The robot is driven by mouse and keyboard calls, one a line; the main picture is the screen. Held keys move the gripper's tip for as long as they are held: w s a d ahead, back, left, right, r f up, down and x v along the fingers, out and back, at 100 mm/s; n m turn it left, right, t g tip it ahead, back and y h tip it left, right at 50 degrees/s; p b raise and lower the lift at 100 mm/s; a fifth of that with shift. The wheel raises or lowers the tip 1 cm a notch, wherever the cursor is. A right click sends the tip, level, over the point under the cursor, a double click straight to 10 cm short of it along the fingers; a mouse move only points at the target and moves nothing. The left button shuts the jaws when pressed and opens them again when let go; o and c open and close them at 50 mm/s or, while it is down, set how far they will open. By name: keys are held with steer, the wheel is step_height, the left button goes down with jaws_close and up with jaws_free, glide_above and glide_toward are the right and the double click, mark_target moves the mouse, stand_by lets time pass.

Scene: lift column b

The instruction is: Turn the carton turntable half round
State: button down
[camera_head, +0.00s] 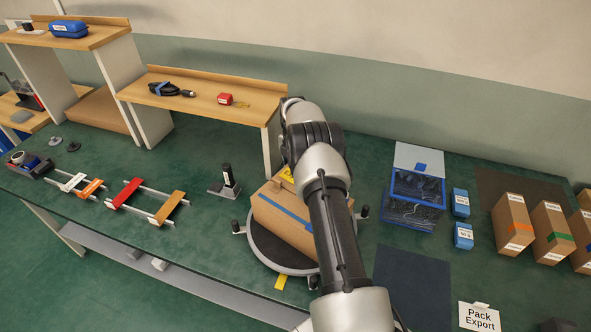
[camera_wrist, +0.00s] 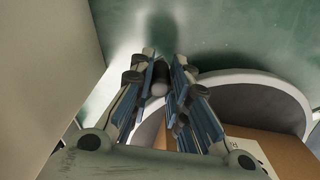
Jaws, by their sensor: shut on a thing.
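The carton turntable (camera_head: 256,252) is a round dark disc with a pale rim on the green bench, and upright knobs stand out around its edge. A brown carton (camera_head: 275,222) with a blue stripe sits on it, partly hidden by my arm. The turntable's grey rim (camera_wrist: 265,82) and a carton corner (camera_wrist: 275,148) also show in the wrist view. My gripper (camera_wrist: 162,73) is shut on a rounded grey knob (camera_wrist: 159,84) beside the rim. In the head view my arm hides the gripper and the held knob.
A yellow marker (camera_head: 280,283) lies on the bench at the turntable's near edge. A small black device (camera_head: 226,182) stands left of it. A blue bin (camera_head: 415,200) and several cartons (camera_head: 513,222) stand to the right. A wooden shelf (camera_head: 205,95) is behind.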

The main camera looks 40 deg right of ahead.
steer(key=shift+w+a, duration=0.2)
steer(key=shift+a, duration=0.35)
steer(key=c, duration=1.5)
jaws_free()
step_height(320, 180, up, 12)
